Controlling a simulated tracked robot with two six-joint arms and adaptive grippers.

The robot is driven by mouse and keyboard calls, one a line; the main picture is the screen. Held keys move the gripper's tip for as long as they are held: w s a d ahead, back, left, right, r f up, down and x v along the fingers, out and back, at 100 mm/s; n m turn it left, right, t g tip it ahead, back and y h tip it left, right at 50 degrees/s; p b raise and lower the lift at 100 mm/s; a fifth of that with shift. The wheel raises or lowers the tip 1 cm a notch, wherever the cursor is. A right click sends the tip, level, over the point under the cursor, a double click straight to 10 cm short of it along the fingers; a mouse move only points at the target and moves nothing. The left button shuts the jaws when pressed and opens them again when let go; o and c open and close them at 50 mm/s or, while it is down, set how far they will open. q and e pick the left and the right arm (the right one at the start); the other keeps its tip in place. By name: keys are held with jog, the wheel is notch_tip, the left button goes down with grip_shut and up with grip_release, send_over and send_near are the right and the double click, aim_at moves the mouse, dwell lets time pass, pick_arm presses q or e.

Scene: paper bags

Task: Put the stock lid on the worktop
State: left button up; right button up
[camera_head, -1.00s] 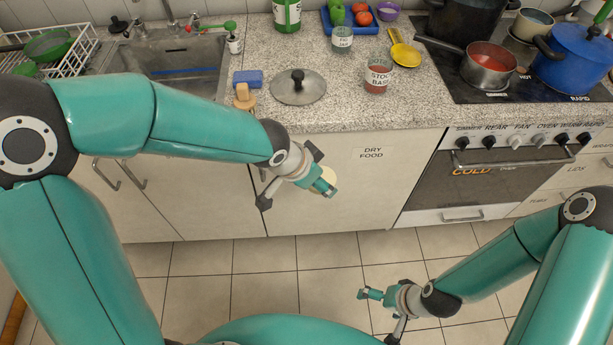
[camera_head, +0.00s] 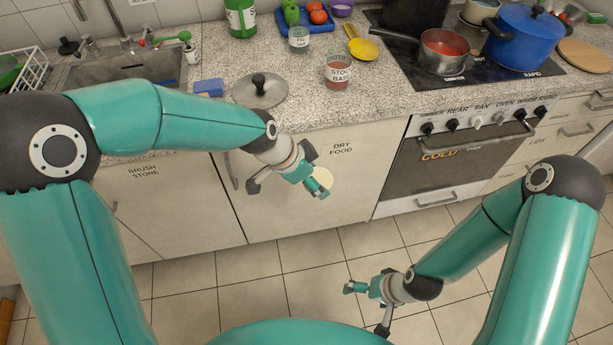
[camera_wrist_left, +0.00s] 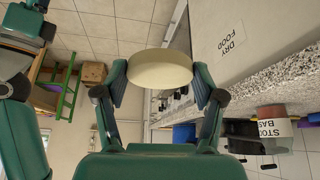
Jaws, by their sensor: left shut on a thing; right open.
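My left gripper (camera_head: 314,184) is shut on a cream round lid, the stock lid (camera_head: 325,177), in front of the dry food cupboard and below the worktop edge. In the left wrist view the stock lid (camera_wrist_left: 160,69) sits between both fingers, clear of the counter. The granite worktop (camera_head: 290,108) runs behind and above it. The stock base jar (camera_head: 339,73) stands uncovered on the worktop with reddish contents. My right gripper (camera_head: 362,288) is open and empty, low over the floor.
A metal pan lid (camera_head: 262,93) with a black knob lies left of the jar. A blue sponge (camera_head: 208,88), fat jar (camera_head: 299,40) and yellow spoon (camera_head: 360,46) are nearby. Bare worktop lies around the stock base jar. The hob with pots (camera_head: 445,56) is to the right.

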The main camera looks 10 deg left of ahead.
pick_arm(q)
jog(key=shift+w+d+f+m+g, duration=0.3)
jog(key=shift+w+d+f+m, duration=0.15)
jog(key=shift+w+f+m, duration=0.2)
pick_arm(e)
jog(key=w+a+r+n+t+y, duration=0.25)
jog(key=w+r, duration=0.25)
jog(key=r, duration=0.3)
jog(key=w+a+r+n+t+y, duration=0.25)
jog(key=w+a+r+n, duration=0.2)
jog(key=r, duration=0.25)
notch_tip(320, 180, up, 19)
jog(key=a+n+y, duration=0.1)
jog(key=n+y, duration=0.2)
jog(key=n, duration=0.5)
pick_arm(q)
jog(key=s+a+r+n+t+y, duration=0.2)
jog(key=s+a+r+n, duration=0.4)
jog(key=r, duration=0.3)
jog(key=shift+a+r+n+t, duration=0.25)
jog(key=shift+a+n+t, duration=0.2)
jog(key=shift+n, duration=0.4)
pick_arm(e)
jog(key=r+x, duration=0.1)
jog(key=x, duration=1)
jog(key=shift+w+a+t, duration=0.15)
jog(key=shift+a+t, duration=0.25)
jog(key=shift+a, duration=0.2)
